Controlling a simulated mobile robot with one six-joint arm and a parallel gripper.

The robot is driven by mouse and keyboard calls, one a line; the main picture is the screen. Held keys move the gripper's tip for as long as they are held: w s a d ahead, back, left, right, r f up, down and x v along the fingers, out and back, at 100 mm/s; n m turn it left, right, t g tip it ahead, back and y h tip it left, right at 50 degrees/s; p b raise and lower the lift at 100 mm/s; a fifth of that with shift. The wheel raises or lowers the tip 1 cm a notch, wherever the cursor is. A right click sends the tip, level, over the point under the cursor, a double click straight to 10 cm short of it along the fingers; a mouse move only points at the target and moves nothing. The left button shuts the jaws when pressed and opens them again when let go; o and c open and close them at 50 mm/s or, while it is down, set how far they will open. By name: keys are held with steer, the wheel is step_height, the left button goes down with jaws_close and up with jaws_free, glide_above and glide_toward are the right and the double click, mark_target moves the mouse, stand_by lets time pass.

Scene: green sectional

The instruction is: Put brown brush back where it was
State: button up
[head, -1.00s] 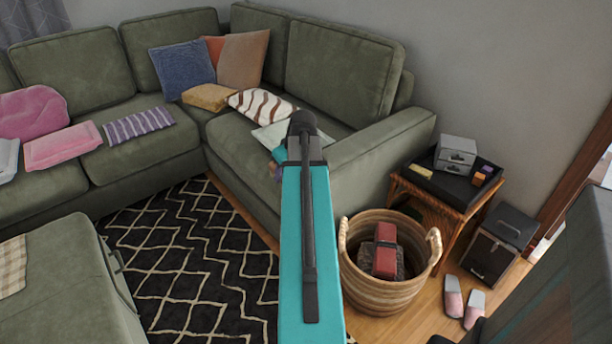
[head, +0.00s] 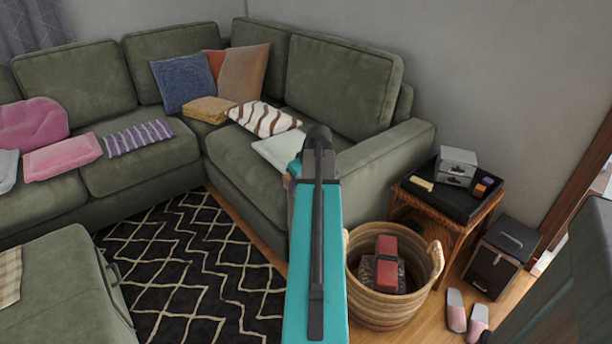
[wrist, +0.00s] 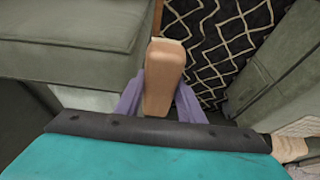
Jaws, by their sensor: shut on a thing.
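The brown brush (wrist: 163,75) shows in the wrist view as a smooth brown block with a paler far edge. My gripper (wrist: 160,98) is shut on it, with one purple finger on each side. The brush is held in the air, with the patterned rug and the green sofa beyond it. In the head view my teal arm hides most of the gripper and the brush; only a small purple bit of the gripper (head: 290,184) shows at the arm's left edge, in front of the sofa.
A wicker basket (head: 360,302) with a red-and-dark object inside stands right of my arm. Behind it, a wicker side table with a black tray (head: 440,197) bears a grey box (head: 457,163) and small items. Slippers (head: 456,311) lie nearby. The rug (head: 180,270) is clear.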

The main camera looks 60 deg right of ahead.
steer(key=w+d, duration=0.1)
steer(key=d, duration=0.3)
steer(key=w+d+f, duration=0.1)
steer(key=w+d, duration=0.1)
steer(key=d, duration=0.2)
steer(key=w+d, duration=0.2)
steer(key=d, duration=0.3)
steer(key=shift+f, duration=0.15)
stand_by(0.3)
steer(key=shift+f, duration=1.75)
steer(key=shift+f, duration=0.15)
steer(key=o, duration=1)
steer(key=v, duration=1.2)
